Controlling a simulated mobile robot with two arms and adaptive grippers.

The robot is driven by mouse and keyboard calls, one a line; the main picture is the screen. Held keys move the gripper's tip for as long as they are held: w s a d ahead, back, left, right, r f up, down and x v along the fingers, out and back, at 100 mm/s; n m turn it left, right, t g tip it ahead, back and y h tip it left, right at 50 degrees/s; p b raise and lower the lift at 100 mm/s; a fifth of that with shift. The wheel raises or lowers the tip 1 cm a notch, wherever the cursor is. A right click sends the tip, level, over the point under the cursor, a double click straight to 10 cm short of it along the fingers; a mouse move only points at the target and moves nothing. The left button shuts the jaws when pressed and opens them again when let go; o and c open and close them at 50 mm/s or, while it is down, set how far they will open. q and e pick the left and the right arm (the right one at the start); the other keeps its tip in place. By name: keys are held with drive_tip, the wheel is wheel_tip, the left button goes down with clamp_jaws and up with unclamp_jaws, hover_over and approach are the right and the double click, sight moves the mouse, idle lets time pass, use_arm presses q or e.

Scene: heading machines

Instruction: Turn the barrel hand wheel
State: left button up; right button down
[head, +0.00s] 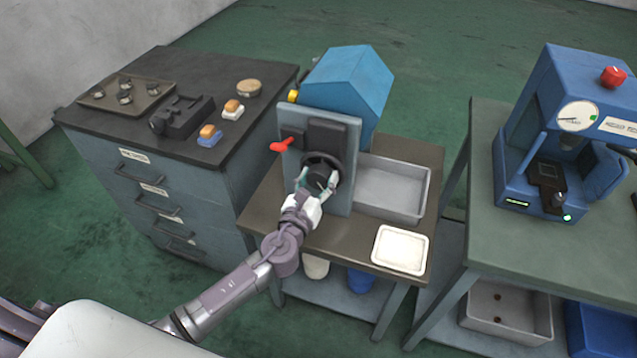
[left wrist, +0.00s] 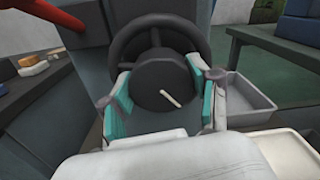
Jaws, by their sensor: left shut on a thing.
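The barrel hand wheel (left wrist: 119,48) is a dark ring with spokes and a round black hub (left wrist: 152,84) that bears a pale line mark. In the head view the wheel (head: 312,163) sits on the grey front plate of the blue machine (head: 348,80). My left gripper (head: 317,184) reaches it from the front. In the left wrist view the left gripper's teal-padded fingers (left wrist: 160,92) stand on both sides of the hub and are shut on it. The pale mark slants down to the right. My right gripper is not in view.
A red lever (head: 281,146) sticks out left of the wheel. A grey tray (head: 392,190) and a white tray (head: 401,249) are on the bench to the right. A drawer cabinet (head: 150,165) stands left, and a blue press (head: 560,130) stands on another bench at right.

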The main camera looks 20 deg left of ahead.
use_arm(q)
drive_tip(key=n+b, duration=0.1)
drive_tip(key=n, duration=0.3)
drive_tip(key=shift+f+b, duration=0.15)
drive_tip(key=shift+b, duration=0.2)
drive_tip(key=n+b, duration=0.1)
drive_tip(key=n, duration=0.2)
drive_tip(key=shift+n, duration=0.3)
drive_tip(key=n+b, duration=0.1)
drive_tip(key=n, duration=0.2)
drive_tip(key=shift+n, duration=0.4)
drive_tip(key=n, duration=0.3)
drive_tip(key=shift+n+b, duration=0.3)
drive_tip(key=shift+b, duration=0.05)
drive_tip(key=n, duration=0.2)
drive_tip(key=shift+n+y, duration=0.3)
drive_tip(key=shift+n, duration=0.1)
drive_tip(key=n, duration=0.3)
drive_tip(key=shift+n, duration=0.4)
drive_tip(key=n+p, duration=0.1)
drive_tip(key=n, duration=0.2)
drive_tip(key=shift+n, duration=0.3)
drive_tip(key=shift+n+p, duration=0.8)
drive_tip(key=shift+n, duration=1)
